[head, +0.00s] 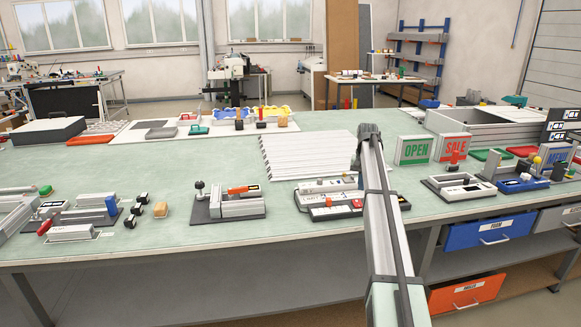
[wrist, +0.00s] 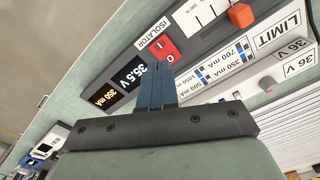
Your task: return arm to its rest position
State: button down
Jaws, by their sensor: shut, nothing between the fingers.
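My arm (head: 385,235) reaches from the bottom edge over the green bench (head: 230,165) in the head view. Its fingertips are hidden there. In the wrist view my gripper (wrist: 155,75) shows two blue fingers pressed together, with nothing between them. Just beyond the tips is a panel with a red switch (wrist: 166,50) beside the label ISOLATOR. The panel's displays (wrist: 134,80) read 35.5 V and 350 mA. I cannot tell whether the fingers touch the panel. A grey and white unit with red parts (head: 328,202) lies left of my arm in the head view.
A block with a lever (head: 228,205) stands to the left on the bench. A white ribbed stack (head: 305,153) lies behind the unit. Bare bench lies at the left middle.

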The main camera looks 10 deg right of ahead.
jog(key=s+a+f+n+g, duration=0.1)
jog(key=s+a+f+n, duration=0.35)
jog(key=s+f, duration=0.85)
jog(key=s+a+f+n+g, duration=0.1)
jog(key=s+a+f+g, duration=0.1)
jog(key=s+a+f, duration=1)
jog(key=s+a+f+n+g, duration=0.1)
jog(key=s+a+f+n, duration=0.2)
jog(key=s+f, duration=1.1)
jog(key=s+a+f+g, duration=0.1)
jog(key=s+a+f, duration=0.2)
jog(key=s, duration=0.6)
jog(key=s+a+f+m+g, duration=0.1)
jog(key=s+a+f, duration=0.2)
jog(key=s+f, duration=0.5)
jog(key=s+a+f+m, duration=0.1)
jog(key=s+a+f, duration=0.2)
jog(key=s, duration=0.9)
notch_tip(320, 180, down, 3)
jog(key=shift+a+f+g, duration=0.15)
jog(key=shift+a+g, duration=0.15)
jog(key=shift+g, duration=0.1)
jog(key=shift+m, duration=0.25)
